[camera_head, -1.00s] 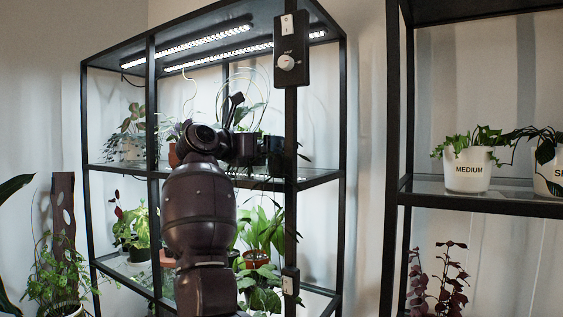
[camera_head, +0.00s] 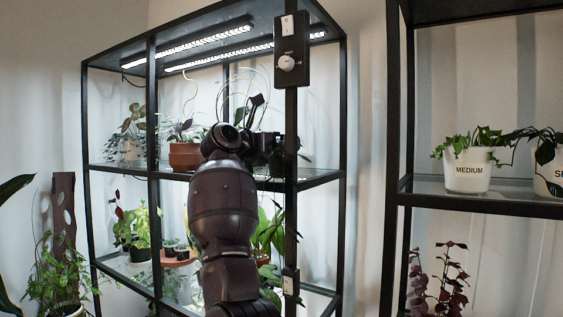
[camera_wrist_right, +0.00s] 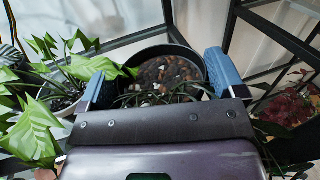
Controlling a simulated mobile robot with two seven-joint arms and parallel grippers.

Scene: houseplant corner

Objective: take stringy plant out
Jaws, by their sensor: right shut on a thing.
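In the right wrist view a dark round pot (camera_wrist_right: 143,57) with brown bark soil and thin dark leaves sits between the two blue fingertips of my right gripper (camera_wrist_right: 157,82), which is shut on it. In the head view my right arm reaches into the upper bay of the black rack, and the gripper (camera_head: 263,150) shows as a dark shape just above the middle shelf, behind the rack's front post. My arm hides most of the pot there, and I cannot tell whether it clears the shelf. My left gripper is not in view.
The black rack's front post (camera_head: 291,130) stands close to the gripper. A terracotta pot (camera_head: 185,156) stands left of my arm on the middle shelf (camera_head: 120,168). A leafy green plant (camera_wrist_right: 35,130) crowds the left in the wrist view. A white MEDIUM pot (camera_head: 468,172) stands on the right rack.

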